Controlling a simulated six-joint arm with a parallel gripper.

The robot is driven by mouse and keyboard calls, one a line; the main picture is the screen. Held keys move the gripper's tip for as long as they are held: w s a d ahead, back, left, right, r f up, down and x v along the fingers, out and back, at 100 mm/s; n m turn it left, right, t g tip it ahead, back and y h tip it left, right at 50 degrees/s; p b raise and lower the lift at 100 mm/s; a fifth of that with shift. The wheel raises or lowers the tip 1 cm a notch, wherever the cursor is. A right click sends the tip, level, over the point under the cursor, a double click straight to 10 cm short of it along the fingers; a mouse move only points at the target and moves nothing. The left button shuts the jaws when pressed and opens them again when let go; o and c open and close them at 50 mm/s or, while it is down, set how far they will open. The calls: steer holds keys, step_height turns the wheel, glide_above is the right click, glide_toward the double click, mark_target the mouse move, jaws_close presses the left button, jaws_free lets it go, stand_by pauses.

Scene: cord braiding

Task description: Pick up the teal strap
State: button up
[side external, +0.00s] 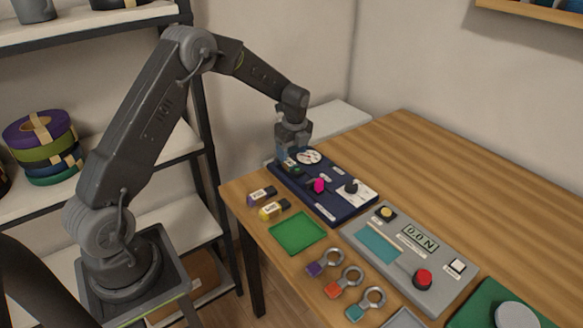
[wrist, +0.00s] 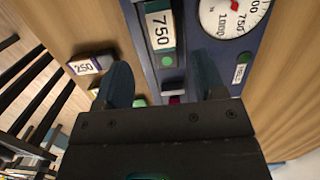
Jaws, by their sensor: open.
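Three ring-ended pieces lie in a row at the table's front edge in the side view. The one nearest the camera has a teal end (side external: 354,312) and a grey ring, and looks like the teal strap. Beside it lie an orange-ended piece (side external: 333,290) and a purple-ended piece (side external: 315,268). My gripper (side external: 291,160) is over the far end of the navy panel (side external: 335,207), well away from the teal piece. In the wrist view my gripper (wrist: 162,80) has its two fingers apart over the panel; the teal piece is not seen there.
The navy panel carries a dial gauge (wrist: 228,20) and a block marked 750 (wrist: 160,30). A block marked 250 (wrist: 90,65) lies beside it. A green mat (side external: 298,233) and a grey panel with a red button (side external: 423,278) lie nearer. The table's back right is clear.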

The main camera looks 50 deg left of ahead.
mark_target(292, 164)
steer(key=shift+w+a+f, duration=0.1)
steer(key=shift+a+f, duration=0.05)
steer(key=shift+f, duration=1.25)
steer(key=shift+w+a+f, duration=0.1)
steer(key=shift+a+f, duration=0.05)
steer(key=shift+f, duration=1.25)
steer(key=c, duration=1.1)
